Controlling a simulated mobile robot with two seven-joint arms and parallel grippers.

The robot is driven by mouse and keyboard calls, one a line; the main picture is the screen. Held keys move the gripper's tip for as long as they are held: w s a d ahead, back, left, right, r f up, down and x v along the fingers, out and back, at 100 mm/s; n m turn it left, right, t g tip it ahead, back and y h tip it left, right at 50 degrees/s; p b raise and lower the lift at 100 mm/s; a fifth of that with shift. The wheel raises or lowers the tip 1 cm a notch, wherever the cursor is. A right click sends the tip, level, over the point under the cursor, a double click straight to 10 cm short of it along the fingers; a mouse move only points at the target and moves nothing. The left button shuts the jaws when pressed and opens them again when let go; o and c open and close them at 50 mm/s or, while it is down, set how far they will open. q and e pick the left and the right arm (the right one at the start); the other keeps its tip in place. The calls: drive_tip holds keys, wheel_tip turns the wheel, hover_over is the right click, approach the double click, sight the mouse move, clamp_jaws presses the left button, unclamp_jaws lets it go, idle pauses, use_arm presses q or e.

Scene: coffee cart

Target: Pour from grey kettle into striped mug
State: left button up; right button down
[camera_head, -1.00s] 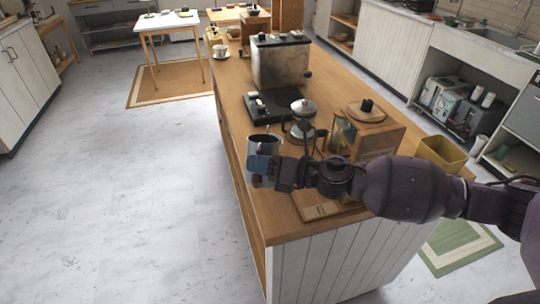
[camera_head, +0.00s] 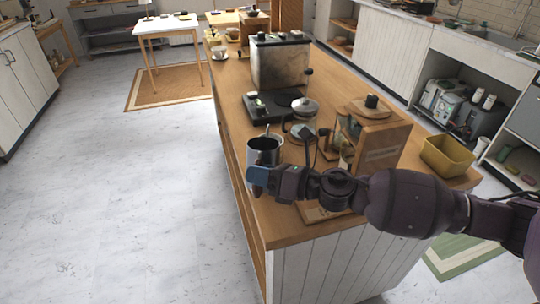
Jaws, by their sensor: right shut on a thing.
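An open-topped cup-like vessel (camera_head: 265,147), grey outside and dark inside, shows upright at the cart's left edge. My right gripper (camera_head: 260,178) is at its lower front and shut on it; gripper and arm hide part of it. I cannot make out stripes on it. A grey lidded pot (camera_head: 304,106), which looks like the kettle, stands farther back beside the black hot plate, with a dark handle or spout on its near side. No other striped mug can be made out. My left gripper is not in view.
A wooden grinder box (camera_head: 382,145) with a round wooden lid stands behind my right arm. A yellow bin (camera_head: 447,156) is to its right. A black hot plate (camera_head: 262,108) and a steel machine (camera_head: 281,65) are farther back. Floor left of the cart (camera_head: 292,228) is clear.

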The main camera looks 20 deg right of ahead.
drive_tip(key=shift+f+b, duration=0.3)
drive_tip(key=shift+f, duration=0.15)
drive_tip(key=shift+f+n+b, duration=0.4)
drive_tip(key=shift+f+b, duration=0.1)
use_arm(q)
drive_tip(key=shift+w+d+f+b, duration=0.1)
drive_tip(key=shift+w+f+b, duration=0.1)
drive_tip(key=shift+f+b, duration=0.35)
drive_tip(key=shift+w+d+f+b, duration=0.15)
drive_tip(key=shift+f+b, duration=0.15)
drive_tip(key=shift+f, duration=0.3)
use_arm(e)
drive_tip(key=shift+s+f+n, duration=0.1)
drive_tip(key=shift+f+n, duration=0.5)
drive_tip(key=shift+f, duration=0.2)
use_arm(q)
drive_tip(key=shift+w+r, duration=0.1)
use_arm(e)
drive_tip(key=shift+r, duration=0.1)
drive_tip(key=shift+r+p, duration=2.15)
drive_tip(key=shift+r, duration=0.35)
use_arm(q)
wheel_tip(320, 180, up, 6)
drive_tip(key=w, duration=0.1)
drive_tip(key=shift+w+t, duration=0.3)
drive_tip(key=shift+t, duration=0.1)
use_arm(e)
drive_tip(key=shift+f, duration=0.1)
